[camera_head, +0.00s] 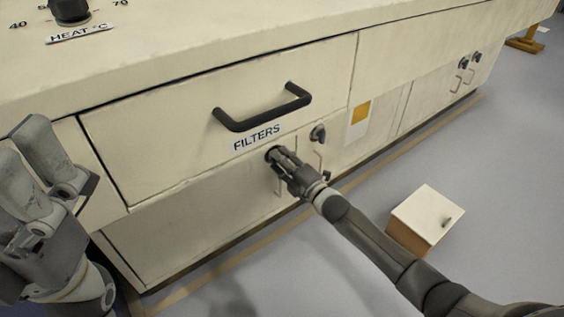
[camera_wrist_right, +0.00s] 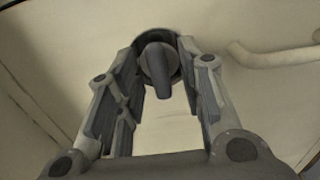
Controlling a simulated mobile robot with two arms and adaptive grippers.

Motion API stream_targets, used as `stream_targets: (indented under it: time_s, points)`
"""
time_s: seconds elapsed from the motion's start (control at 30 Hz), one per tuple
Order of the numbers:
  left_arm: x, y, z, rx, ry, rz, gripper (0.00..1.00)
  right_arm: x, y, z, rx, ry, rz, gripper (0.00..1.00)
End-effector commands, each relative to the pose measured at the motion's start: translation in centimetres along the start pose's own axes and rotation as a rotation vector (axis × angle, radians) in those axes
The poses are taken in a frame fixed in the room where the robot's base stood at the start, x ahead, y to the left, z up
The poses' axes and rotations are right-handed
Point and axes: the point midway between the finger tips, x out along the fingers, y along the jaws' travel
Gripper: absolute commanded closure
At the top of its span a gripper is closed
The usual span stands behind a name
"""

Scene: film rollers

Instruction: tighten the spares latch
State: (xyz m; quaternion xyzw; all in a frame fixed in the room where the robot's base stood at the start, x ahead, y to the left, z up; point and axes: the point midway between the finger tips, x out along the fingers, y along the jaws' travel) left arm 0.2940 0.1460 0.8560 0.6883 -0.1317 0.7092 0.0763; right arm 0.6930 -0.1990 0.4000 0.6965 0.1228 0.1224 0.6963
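A dark round latch (camera_head: 270,153) with a turning lever is on the cream cabinet front, below the drawer labelled FILTERS (camera_head: 257,138). I see no readable spares label. In the right wrist view the latch lever (camera_wrist_right: 157,78) points roughly downward. My right gripper (camera_head: 277,157) is at this latch. In the right wrist view its fingers (camera_wrist_right: 160,62) stand apart on both sides of the lever, with gaps beside it. Whether the tips touch the round base, I cannot tell. My left gripper (camera_head: 30,155) is at the left edge, away from the latch; its opening is unclear.
A second dark latch (camera_head: 318,133) is just right of my right gripper. A black drawer handle (camera_head: 262,108) juts out above. A pale handle (camera_wrist_right: 275,54) is right of the latch in the wrist view. A small box (camera_head: 425,220) stands on the grey floor.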

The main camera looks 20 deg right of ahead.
Motion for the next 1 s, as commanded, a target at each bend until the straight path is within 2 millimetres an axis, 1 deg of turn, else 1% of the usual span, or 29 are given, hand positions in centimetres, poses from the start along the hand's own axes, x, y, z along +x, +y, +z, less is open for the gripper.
stream_targets:
  time_s: [0.03,0.23,0.27,0.47,0.67,0.77,0.87,1.0]
  points:
    - [0.0,0.0,0.0,0.0,0.0,0.0,0.0,0.0,0.0,0.0,0.0,0.0,0.0,0.73]
    - [0.0,0.0,0.0,0.0,0.0,0.0,0.0,0.0,0.0,0.0,0.0,0.0,0.0,0.99]
    - [0.0,0.0,0.0,0.0,0.0,0.0,0.0,0.0,0.0,0.0,0.0,0.0,0.0,1.0]
    - [0.1,0.0,0.0,-0.001,0.001,0.0,0.0,0.0,0.0,0.0,0.005,0.0,0.0,1.0]
    - [0.4,-0.1,-0.1,-0.001,0.0,-0.003,0.0,0.0,0.1,0.0,0.055,0.0,-0.001,1.0]
    - [0.4,-0.1,-0.1,-0.003,-0.006,-0.009,0.0,0.0,0.2,0.0,0.108,0.0,-0.002,1.0]
    - [-0.7,-0.2,0.5,-0.005,-0.054,-0.018,0.0,0.0,0.2,0.0,0.177,0.0,-0.002,1.0]
    - [-1.1,-0.3,0.6,-0.01,-0.081,-0.03,0.0,0.0,0.3,0.0,0.299,0.0,-0.002,1.0]
